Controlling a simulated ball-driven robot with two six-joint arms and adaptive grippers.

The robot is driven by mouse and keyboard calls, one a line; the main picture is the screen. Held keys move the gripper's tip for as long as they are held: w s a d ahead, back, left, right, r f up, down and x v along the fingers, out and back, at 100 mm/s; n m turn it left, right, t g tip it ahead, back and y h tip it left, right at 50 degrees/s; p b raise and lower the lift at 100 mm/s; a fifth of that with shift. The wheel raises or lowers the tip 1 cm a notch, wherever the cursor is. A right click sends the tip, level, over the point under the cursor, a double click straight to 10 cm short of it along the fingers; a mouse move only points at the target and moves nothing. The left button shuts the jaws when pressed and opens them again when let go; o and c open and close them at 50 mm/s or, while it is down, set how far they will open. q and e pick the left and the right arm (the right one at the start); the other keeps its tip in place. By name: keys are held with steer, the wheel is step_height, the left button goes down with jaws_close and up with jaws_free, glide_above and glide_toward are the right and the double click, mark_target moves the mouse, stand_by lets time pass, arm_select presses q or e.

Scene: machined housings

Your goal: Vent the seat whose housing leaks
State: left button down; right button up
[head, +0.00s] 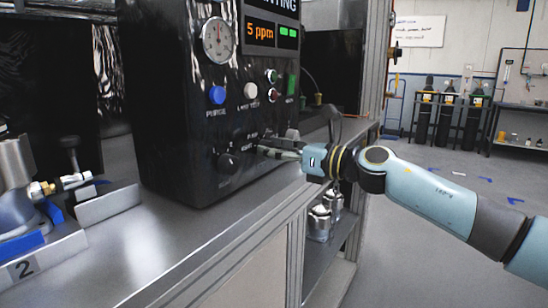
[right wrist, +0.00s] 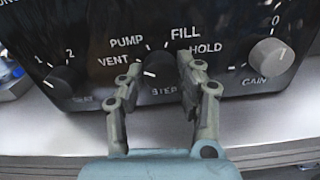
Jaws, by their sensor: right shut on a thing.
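The black test console (head: 165,120) stands on the bench, its display (head: 272,34) reading 5 ppm. My right gripper (head: 270,152) reaches its lower front. In the right wrist view its fingers are shut around the STEP knob (right wrist: 156,68), one on each side. Labels VENT, PUMP, FILL and HOLD surround this knob; its white mark seems to point left, towards VENT. The SEAT knob (right wrist: 62,78), also in the head view (head: 228,162), has its mark apparently towards 1. A metal housing (head: 16,185) stands at the left by a block marked 2 (head: 24,268). My left gripper is out of view.
The GAIN knob (right wrist: 270,56) is right of the fingers. A blue PURGE button (head: 217,95), a white button (head: 250,90) and a dial gauge (head: 217,40) are above. The bench top (head: 150,240) is clear before the console. Gas cylinders (head: 445,112) stand far off.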

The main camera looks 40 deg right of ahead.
mark_target(261, 102)
steer(key=shift+f+n, duration=0.15)
steer(key=shift+n, duration=0.35)
steer(key=shift+b, duration=0.3)
steer(key=o, duration=1.1)
steer(key=shift+d, duration=0.1)
steer(key=shift+o, duration=0.2)
steer(key=shift+r, duration=0.35)
step_height(261, 102, up, 10)
steer(key=shift+f, duration=0.25)
